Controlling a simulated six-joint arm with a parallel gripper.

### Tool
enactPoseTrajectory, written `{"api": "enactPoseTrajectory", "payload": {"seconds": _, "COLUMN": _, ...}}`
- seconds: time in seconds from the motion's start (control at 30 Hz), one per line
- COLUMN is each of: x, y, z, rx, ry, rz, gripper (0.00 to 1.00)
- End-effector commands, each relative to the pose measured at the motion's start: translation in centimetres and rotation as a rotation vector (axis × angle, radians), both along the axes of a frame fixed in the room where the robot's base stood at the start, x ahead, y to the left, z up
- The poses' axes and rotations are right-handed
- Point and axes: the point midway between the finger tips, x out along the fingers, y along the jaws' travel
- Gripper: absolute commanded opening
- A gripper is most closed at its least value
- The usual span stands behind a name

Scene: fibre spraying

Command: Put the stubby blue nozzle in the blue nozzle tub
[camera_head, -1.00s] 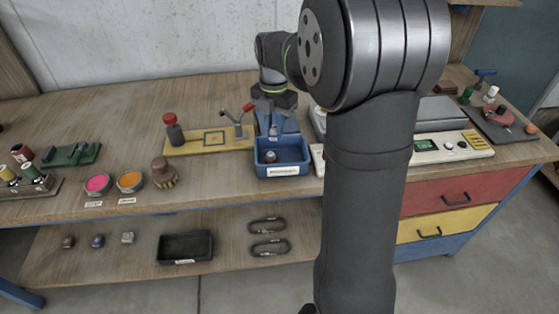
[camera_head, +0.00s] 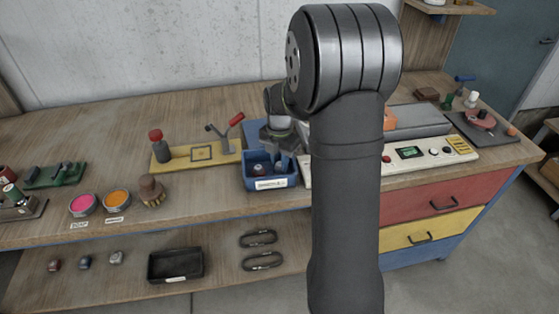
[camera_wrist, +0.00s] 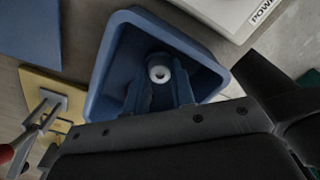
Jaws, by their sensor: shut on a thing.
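The blue nozzle tub (camera_head: 262,184) is an open, labelled bin near the front edge of the bench. My gripper (camera_head: 283,158) points down into its right part. My gripper (camera_wrist: 158,78) is shut on the stubby blue nozzle (camera_wrist: 158,70), whose pale ringed end shows between the fingers in the wrist view. The tub wall (camera_wrist: 103,65) surrounds the fingers in that view. Another small dark piece with a pale top (camera_head: 258,168) sits in the tub to the left of my gripper. I cannot tell whether the held nozzle touches the tub floor.
A yellow fixture board (camera_head: 178,157) with a red-handled clamp stands left of the tub. A pale control panel (camera_head: 400,158) is close on its right. A brush (camera_head: 151,188) and orange (camera_head: 116,200) and pink (camera_head: 82,204) pots stand further left.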

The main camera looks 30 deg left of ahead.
Motion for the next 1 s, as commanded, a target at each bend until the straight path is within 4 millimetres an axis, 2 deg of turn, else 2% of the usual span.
{"api": "enactPoseTrajectory", "payload": {"seconds": 0.37, "x": 0.0, "y": 0.0, "z": -0.5, "rx": 0.000, "ry": 0.000, "rz": 0.000, "gripper": 0.00}}
{"api": "enactPoseTrajectory", "payload": {"seconds": 0.4, "x": 0.0, "y": 0.0, "z": -0.5, "rx": 0.001, "ry": -0.001, "rz": 0.000, "gripper": 0.29}}
{"api": "enactPoseTrajectory", "payload": {"seconds": 0.5, "x": 0.0, "y": 0.0, "z": -0.5, "rx": 0.001, "ry": -0.001, "rz": 0.000, "gripper": 0.45}}
{"api": "enactPoseTrajectory", "payload": {"seconds": 0.83, "x": 0.0, "y": 0.0, "z": -0.1, "rx": 0.002, "ry": -0.002, "rz": 0.000, "gripper": 0.45}}
{"api": "enactPoseTrajectory", "payload": {"seconds": 1.0, "x": 0.1, "y": 0.1, "z": 2.3, "rx": 0.004, "ry": -0.004, "rz": 0.000, "gripper": 0.45}}
